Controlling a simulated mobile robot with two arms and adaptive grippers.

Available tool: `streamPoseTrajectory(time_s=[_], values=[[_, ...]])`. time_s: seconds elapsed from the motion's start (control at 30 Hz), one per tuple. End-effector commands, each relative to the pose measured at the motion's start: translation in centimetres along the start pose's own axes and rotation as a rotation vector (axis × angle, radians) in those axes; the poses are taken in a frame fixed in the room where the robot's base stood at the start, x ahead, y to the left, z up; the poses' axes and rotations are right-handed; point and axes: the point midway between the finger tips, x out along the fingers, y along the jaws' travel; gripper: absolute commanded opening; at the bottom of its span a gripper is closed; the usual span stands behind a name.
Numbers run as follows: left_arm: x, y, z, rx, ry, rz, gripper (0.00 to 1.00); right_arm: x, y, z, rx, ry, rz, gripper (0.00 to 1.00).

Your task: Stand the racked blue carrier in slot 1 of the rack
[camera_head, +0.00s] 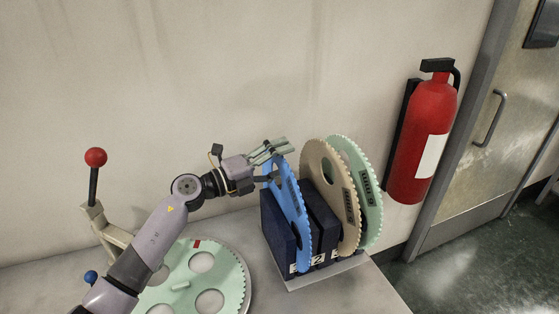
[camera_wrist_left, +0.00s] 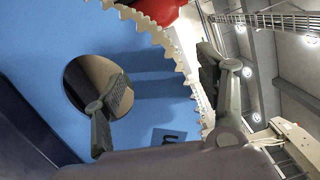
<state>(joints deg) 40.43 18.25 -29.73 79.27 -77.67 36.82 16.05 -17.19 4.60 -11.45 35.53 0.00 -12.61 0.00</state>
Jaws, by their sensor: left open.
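The blue carrier (camera_head: 289,205) is a thin toothed disc standing on edge, tilted, in the dark blue rack (camera_head: 278,232). Its lower edge sits near the front number labels; I cannot tell for sure which slot holds it. My left gripper (camera_head: 281,162) is at its upper edge, open. In the left wrist view, the blue carrier (camera_wrist_left: 130,70) fills the left side, with a round hole in it. One finger of my left gripper (camera_wrist_left: 165,105) is in front of its face, the other beyond its toothed rim. Contact cannot be told. My right gripper is not in view.
A tan carrier (camera_head: 345,222) and a mint carrier (camera_head: 369,205) stand in the rack right of the blue one. A mint plate with holes (camera_head: 234,267) and a red-knobbed lever (camera_head: 95,158) are at left. A fire extinguisher (camera_head: 408,170) hangs on the wall, right.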

Motion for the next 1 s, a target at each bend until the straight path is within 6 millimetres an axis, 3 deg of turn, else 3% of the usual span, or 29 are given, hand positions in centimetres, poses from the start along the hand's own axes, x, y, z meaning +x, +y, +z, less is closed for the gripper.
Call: streamPoseTrajectory(time_s=[0.23, 0.37, 0.8, 1.0], values=[[-0.1, 0.3, -0.1, -0.001, 0.001, 0.005, 0.66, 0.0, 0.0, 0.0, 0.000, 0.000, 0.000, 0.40], [-1.2, 0.3, 0.0, 0.000, -0.001, 0.005, 0.66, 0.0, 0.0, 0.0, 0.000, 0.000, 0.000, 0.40], [-9.9, 0.2, 0.0, -0.001, 0.000, 0.005, 0.66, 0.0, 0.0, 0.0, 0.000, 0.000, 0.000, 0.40], [-11.8, 0.1, 0.0, 0.000, 0.000, 0.001, 0.66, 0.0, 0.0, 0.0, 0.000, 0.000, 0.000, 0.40]])
